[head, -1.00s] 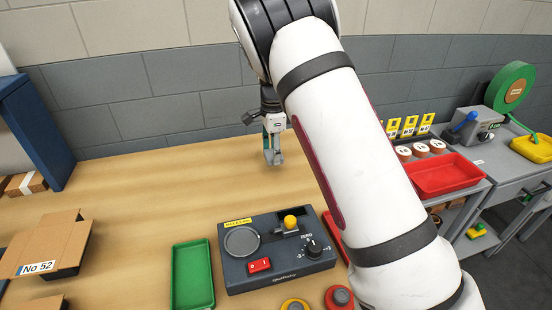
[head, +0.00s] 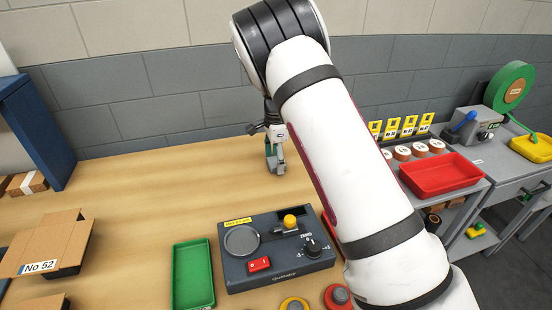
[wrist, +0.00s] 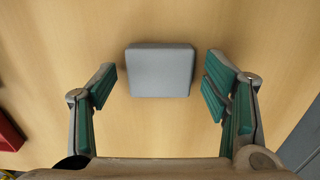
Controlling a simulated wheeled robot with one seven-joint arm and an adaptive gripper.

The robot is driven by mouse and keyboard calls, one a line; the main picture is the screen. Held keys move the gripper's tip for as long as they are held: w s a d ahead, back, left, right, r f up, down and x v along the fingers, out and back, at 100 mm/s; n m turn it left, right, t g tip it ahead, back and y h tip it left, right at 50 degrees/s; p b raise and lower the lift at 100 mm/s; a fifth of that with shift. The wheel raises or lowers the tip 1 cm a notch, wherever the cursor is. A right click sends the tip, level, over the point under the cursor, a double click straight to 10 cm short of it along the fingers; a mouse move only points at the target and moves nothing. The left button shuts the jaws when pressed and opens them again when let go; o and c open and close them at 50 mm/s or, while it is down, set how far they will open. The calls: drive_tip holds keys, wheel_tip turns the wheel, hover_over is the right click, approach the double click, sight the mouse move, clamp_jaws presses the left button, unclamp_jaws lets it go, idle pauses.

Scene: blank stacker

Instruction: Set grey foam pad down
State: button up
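The grey foam pad (wrist: 160,70) is a rounded square block. In the wrist view it lies flat on the wooden tabletop, ahead of my fingers and between their lines. My gripper (wrist: 160,88) is open, with green-padded fingers to the left and right of the pad. A clear gap shows on both sides, so neither finger touches it. In the head view my gripper (head: 275,168) is low over the back of the table, beyond the dark device. I cannot make out the pad there.
The dark device (head: 273,250) with a round plate and red switch stands at the front. A green tray (head: 193,275) is left of it, and an open cardboard box (head: 48,240) is farther left. A red tray (head: 440,175) is at right. Bare tabletop lies left of my gripper.

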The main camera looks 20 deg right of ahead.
sight(276, 161)
wheel_tip(276, 161, up, 11)
drive_tip(key=s+d+r+n+y, duration=0.1)
drive_tip(key=s+r+n, duration=0.2)
drive_tip(key=s+r, duration=0.55)
drive_tip(key=s+r+n+t, duration=0.1)
drive_tip(key=s+r+n, duration=0.3)
drive_tip(key=s, duration=0.7)
drive_tip(key=s+r+n+t, duration=0.25)
drive_tip(key=s+n, duration=0.25)
drive_tip(key=s, duration=0.6)
drive_tip(key=s+f+n, duration=0.2)
drive_tip(key=s+n, duration=0.1)
drive_tip(key=s, duration=0.2)
drive_tip(key=s+f+n+h, duration=0.1)
drive_tip(key=s+n, duration=0.2)
drive_tip(key=s, duration=0.3)
drive_tip(key=shift+a+f+b, duration=0.3)
drive_tip(key=shift+a+f, duration=0.05)
drive_tip(key=shift+f, duration=0.05)
